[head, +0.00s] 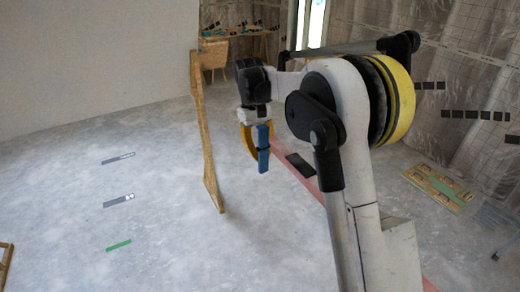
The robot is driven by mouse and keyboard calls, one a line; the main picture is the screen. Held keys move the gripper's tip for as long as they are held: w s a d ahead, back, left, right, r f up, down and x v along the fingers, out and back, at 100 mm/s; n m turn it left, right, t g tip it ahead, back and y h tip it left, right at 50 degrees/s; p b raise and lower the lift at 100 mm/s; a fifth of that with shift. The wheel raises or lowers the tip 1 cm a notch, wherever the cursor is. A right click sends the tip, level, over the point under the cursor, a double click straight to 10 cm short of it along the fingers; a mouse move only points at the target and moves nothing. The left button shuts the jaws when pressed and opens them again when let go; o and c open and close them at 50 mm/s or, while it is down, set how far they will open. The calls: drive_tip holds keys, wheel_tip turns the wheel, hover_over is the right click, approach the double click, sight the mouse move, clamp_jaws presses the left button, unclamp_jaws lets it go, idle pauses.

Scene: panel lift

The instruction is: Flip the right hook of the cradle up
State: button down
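My gripper (261,160) hangs from the arm near the middle of the head view. It points down, with a yellow curved part and a blue part at its end. I cannot tell how its fingers stand or whether anything is between them. No cradle or right hook can be made out clearly; my arm covers much of the middle and right. A pale red bar (291,157) runs along the floor area behind my gripper and arm. A black flat piece (300,164) shows beside it. I cannot tell whether either belongs to the lift.
A wooden upright (205,135) stands just left of my gripper. Grey floor lies open at left, with grey strips (119,200) and a green strip (118,245). Wooden pieces (437,187) lie at right. A cluttered bench (238,38) stands at the back.

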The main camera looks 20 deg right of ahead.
drive_tip(key=v, duration=1.1)
drive_tip(key=shift+r, duration=0.35)
